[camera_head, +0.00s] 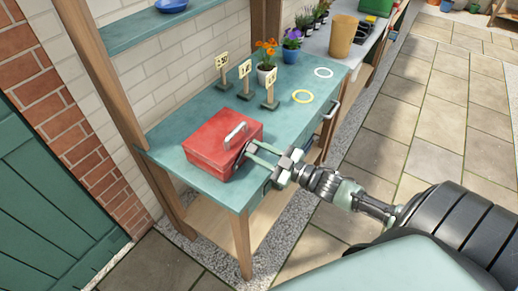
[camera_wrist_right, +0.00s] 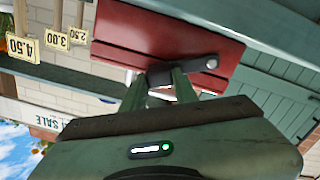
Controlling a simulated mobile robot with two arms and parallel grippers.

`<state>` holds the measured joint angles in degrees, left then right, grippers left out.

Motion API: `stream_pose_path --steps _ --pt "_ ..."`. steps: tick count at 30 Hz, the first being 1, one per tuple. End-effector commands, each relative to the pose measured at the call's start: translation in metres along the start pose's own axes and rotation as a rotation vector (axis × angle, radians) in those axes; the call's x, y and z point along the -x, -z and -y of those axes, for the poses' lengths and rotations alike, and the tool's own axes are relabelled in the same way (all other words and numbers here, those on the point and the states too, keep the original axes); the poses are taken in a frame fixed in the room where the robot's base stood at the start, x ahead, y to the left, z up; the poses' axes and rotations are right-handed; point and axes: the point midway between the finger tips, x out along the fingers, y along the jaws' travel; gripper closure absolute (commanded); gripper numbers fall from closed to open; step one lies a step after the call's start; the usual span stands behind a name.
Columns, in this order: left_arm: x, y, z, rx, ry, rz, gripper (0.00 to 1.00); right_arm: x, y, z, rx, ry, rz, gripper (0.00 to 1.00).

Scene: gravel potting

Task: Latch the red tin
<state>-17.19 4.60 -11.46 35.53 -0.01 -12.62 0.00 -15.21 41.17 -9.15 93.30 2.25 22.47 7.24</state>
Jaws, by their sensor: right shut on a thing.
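The red tin (camera_head: 212,145) sits on the green-topped bench near its front left corner, its lid down and a pale handle (camera_head: 235,133) on top. My right gripper (camera_head: 250,154) is at the tin's right-hand side. In the right wrist view, its fingers (camera_wrist_right: 166,84) are shut on a dark end of the metal latch (camera_wrist_right: 196,68), against the red tin's side (camera_wrist_right: 150,35). The fingers partly hide the latch, so I cannot tell whether it is fastened. My left gripper is not in view.
Several things stand behind the tin on the bench (camera_head: 190,180): three price signs (camera_head: 245,78), an orange-flowered pot (camera_head: 265,75) and a purple-flowered pot (camera_head: 291,45). Paving to the right is open.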

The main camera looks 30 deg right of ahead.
Motion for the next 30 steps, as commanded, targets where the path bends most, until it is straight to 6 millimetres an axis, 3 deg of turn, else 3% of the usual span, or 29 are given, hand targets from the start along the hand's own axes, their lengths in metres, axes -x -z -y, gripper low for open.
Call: stream_pose_path --steps 12,30 --pt "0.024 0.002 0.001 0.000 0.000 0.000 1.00 0.000 0.029 0.007 0.396 -0.001 0.001 1.00" --pt "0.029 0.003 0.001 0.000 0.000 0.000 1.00 0.000 0.055 0.034 0.924 -0.001 0.000 1.00"
